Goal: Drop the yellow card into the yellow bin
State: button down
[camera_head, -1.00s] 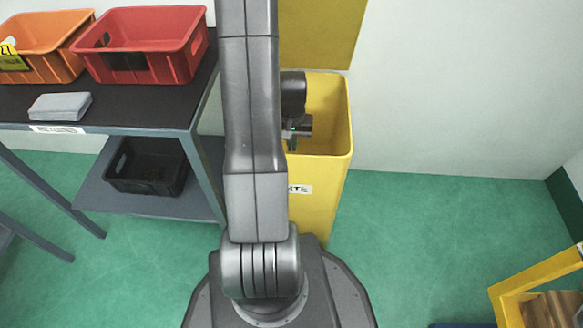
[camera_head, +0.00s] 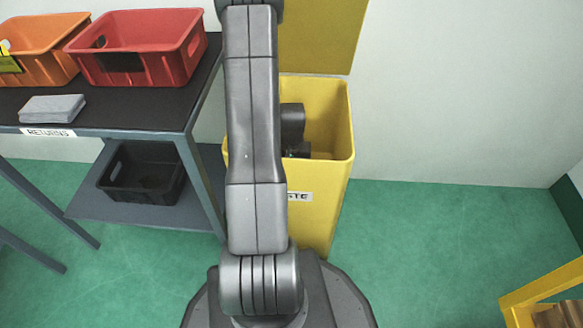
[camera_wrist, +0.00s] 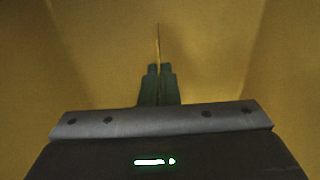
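The yellow bin (camera_head: 318,220) stands behind my arm with its top open; its inner walls (camera_wrist: 260,80) fill the wrist view. My gripper (camera_wrist: 159,70) points down inside the bin, its two fingers close together. A thin upright strip, the yellow card (camera_wrist: 158,42) seen edge-on, sticks out from between the fingertips. Its colour is hard to tell against the yellow walls. In the head view my wrist reaches below the bin's rim, and the fingers and card are hidden.
A yellow lid panel (camera_head: 322,38) rises behind the bin. To the left is a bench with a red crate (camera_head: 140,68), an orange crate (camera_head: 45,65) and a folded grey cloth (camera_head: 52,108). A black crate (camera_head: 142,178) sits on its lower shelf.

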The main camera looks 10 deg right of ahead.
jog(key=shift+f, duration=0.35)
jog(key=c, duration=1.7)
grip_release()
jog(key=shift+r, duration=0.15)
notch_tip(320, 180, up, 13)
jog(key=p, duration=0.5)
notch_tip(320, 180, down, 13)
jog(key=b, duration=0.5)
jog(key=shift+f+b, duration=0.2)
jog(key=shift+b, duration=0.1)
jog(key=shift+r+p, duration=0.4)
jog(key=shift+r, duration=0.05)
